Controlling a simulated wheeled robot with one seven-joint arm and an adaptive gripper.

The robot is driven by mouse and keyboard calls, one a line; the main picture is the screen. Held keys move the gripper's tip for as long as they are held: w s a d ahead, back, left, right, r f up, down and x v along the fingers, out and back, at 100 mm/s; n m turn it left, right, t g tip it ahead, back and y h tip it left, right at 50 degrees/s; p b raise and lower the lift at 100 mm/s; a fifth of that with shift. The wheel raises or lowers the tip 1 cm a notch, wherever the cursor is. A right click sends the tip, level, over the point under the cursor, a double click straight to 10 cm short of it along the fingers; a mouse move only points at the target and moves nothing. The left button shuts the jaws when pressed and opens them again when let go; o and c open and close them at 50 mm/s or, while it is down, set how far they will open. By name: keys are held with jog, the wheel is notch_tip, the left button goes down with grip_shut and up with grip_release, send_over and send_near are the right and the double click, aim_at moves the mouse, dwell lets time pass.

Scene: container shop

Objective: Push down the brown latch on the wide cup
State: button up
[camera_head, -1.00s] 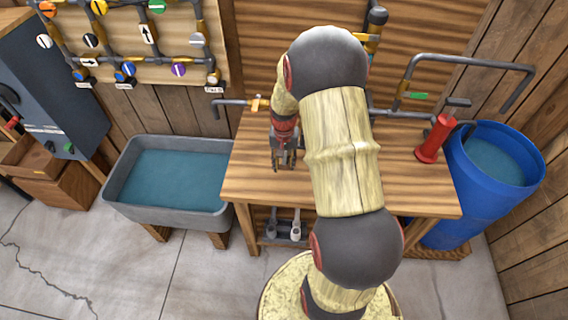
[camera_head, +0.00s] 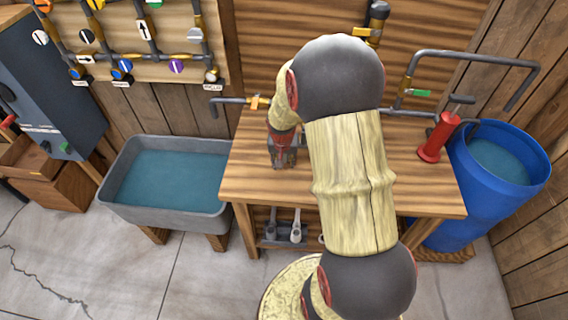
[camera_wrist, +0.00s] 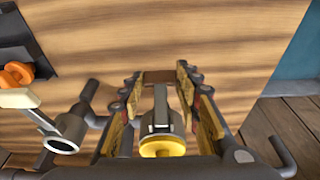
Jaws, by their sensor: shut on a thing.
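My gripper (camera_head: 284,160) is low over the left part of the wooden table in the head view. In the wrist view its two fingers (camera_wrist: 158,84) point away from the camera and are shut on a small brown piece (camera_wrist: 158,76) between their tips, which looks like the brown latch. The cup's body is not clear in either view; the gripper and wrist hide that spot in the head view.
A red pump-like cylinder (camera_head: 438,137) stands on the table's right, beside a blue water barrel (camera_head: 505,205). A grey water trough (camera_head: 160,215) is left. The table's front (camera_head: 270,188) is clear.

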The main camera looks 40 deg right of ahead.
jog(key=o, duration=1.1)
jog(key=shift+o, duration=0.3)
jog(key=v, duration=1.2)
jog(key=s+a+r+n+t, duration=0.1)
jog(key=s+a+r+n, duration=0.2)
jog(key=a, duration=0.5)
jog(key=s+a+r+n+t+y, duration=0.1)
jog(key=s+a+r+n, duration=0.2)
jog(key=s+a+r, duration=0.3)
jog(key=s+a+r+n+t+y, duration=0.1)
jog(key=s+a+r+n+t, duration=0.1)
jog(key=a+r, duration=0.6)
jog(key=s+a+n, duration=0.1)
jog(key=s+a, duration=0.1)
jog(key=a, duration=0.1)
jog(key=shift+s+n, duration=0.25)
jog(key=shift+n, duration=0.15)
